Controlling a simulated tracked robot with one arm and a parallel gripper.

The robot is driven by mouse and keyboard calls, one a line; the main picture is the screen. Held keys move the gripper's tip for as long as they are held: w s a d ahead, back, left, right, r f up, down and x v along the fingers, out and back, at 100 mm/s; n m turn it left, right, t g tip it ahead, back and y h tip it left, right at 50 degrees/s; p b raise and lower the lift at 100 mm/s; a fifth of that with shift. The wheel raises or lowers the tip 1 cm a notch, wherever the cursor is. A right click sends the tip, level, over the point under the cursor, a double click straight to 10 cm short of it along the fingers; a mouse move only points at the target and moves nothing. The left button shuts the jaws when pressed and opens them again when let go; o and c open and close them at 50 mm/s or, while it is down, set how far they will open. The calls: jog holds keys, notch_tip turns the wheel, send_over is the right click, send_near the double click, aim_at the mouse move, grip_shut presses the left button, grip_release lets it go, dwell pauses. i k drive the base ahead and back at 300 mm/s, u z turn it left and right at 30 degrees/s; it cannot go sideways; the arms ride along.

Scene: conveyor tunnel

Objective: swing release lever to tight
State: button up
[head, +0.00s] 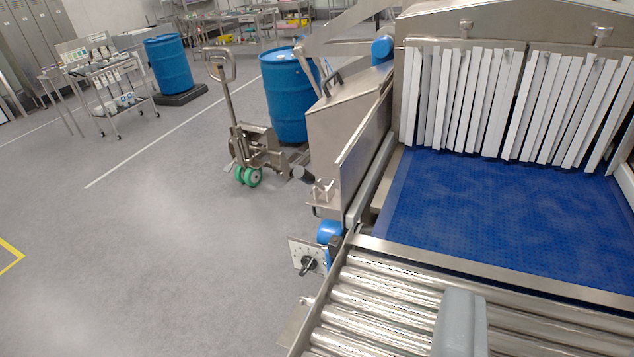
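A small pale plate (308,254) with marks around a dial is fixed low on the left side of the conveyor, beside the roller end. A black lever-like handle (309,265) sits on it, pointing down and left. The marks are too small to read, so I cannot tell which end is tight. A blue round part (329,231) is just above the plate. A grey rounded piece (460,325) rises from the bottom edge in front of the rollers. I cannot tell if it belongs to my gripper. No fingertips show, and nothing visible touches the handle.
Steel rollers (385,300) lead to a blue belt (500,205) under white strip curtains (460,98). A steel housing (345,135) stands along the conveyor's left side. A pallet truck (250,145) and a blue drum (285,95) stand behind. The left floor is clear.

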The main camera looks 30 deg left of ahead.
aim_at(299, 172)
jog(key=k, duration=1.1)
jog(key=u, duration=0.05)
jog(key=i, duration=1.45)
jog(key=u, duration=0.8)
jog(key=i, duration=0.3)
jog(key=u, duration=0.3)
